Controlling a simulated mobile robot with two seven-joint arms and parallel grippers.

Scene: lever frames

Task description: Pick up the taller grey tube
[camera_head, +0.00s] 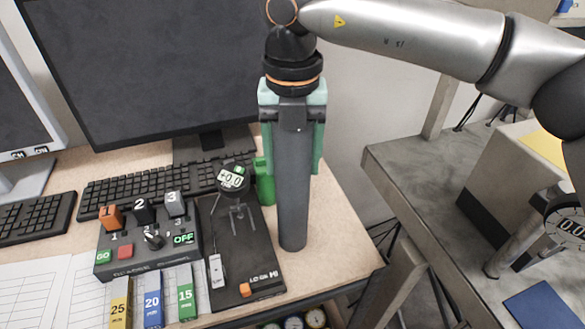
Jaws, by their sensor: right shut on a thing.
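A tall grey tube (293,190) stands upright in the head view, near the right edge of the desk. My right gripper (292,122) comes down from above, with pale green fingers on both sides of the tube's upper part. It is shut on the tube. The tube's lower end shows over the desk top; I cannot tell whether it touches the desk. No second grey tube is clearly visible. My left gripper is not in view.
A black gauge device (240,250) and a green object (264,182) are close left of the tube. A control box (150,240) with numbered levers, a keyboard (140,190) and a monitor (150,70) are further left. A grey table (415,185) is at right.

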